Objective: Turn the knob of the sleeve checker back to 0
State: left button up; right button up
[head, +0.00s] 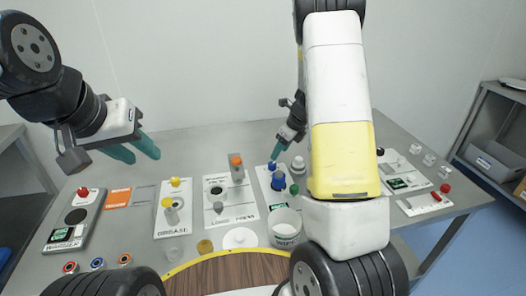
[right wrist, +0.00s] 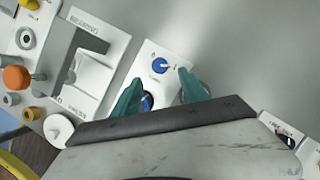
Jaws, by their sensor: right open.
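The sleeve checker is a white panel (right wrist: 150,82) with a small blue knob (right wrist: 160,65) bearing a white mark; printed marks around it are too small to read. In the head view the panel (head: 264,183) stands mid-table, with a blue knob (head: 272,166) at its far end and a second blue part (head: 278,182) nearer. My right gripper (right wrist: 160,77) is open, its teal fingertips just short of the knob on either side of it. Contact cannot be told. The second blue part (right wrist: 147,102) is partly hidden by one finger. My left gripper (head: 140,157) is open and empty above the table's left side.
A white wiper tub (head: 285,226) and a green-topped part (head: 294,189) are close by.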

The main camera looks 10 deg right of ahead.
aim_at(273, 164)
jog(key=x, duration=0.7)
jog(key=shift+f, duration=0.25)
grip_shut()
